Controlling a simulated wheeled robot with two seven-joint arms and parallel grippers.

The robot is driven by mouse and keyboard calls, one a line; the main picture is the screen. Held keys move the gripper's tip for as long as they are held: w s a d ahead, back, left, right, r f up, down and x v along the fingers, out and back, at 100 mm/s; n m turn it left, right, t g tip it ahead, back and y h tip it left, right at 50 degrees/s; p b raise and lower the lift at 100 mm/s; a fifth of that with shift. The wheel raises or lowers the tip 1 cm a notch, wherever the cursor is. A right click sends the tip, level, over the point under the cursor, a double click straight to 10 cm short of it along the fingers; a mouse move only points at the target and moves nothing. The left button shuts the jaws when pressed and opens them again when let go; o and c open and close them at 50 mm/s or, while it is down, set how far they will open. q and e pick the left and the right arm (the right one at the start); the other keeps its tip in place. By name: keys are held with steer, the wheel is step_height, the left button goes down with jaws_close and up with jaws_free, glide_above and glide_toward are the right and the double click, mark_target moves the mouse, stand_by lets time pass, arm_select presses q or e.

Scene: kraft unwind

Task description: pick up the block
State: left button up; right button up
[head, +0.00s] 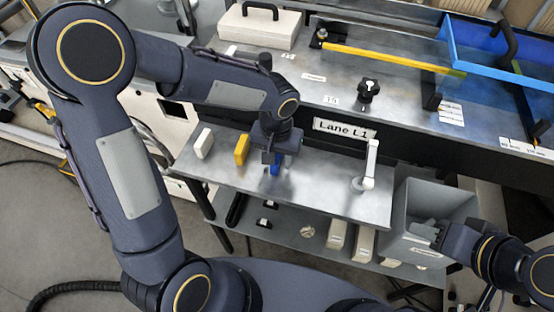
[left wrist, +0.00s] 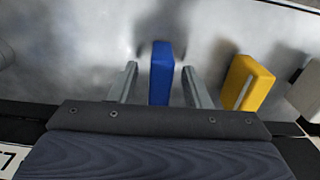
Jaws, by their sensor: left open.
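A blue block (head: 275,170) stands on the metal shelf below the "Lane L1" label. In the left wrist view the blue block (left wrist: 161,72) stands between the two fingers of my open left gripper (left wrist: 160,70), with a gap on each side. In the head view my left gripper (head: 273,158) is over the block and hides its upper part. A yellow block (head: 242,149) and a white block (head: 204,143) stand to the left of it on the same shelf. My right gripper (head: 428,230) is at the grey bin; its fingers are too unclear to judge.
The grey bin (head: 405,205) is right of the shelf (head: 325,188). A white post (head: 370,165) stands near the shelf's right end. The shelf between gripper and post is clear. A dark ledge with the Lane L1 label (head: 344,129) runs behind.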

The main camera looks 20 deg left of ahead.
arm_select(q)
jaws_close()
steer(key=shift+r, duration=0.1)
stand_by(0.3)
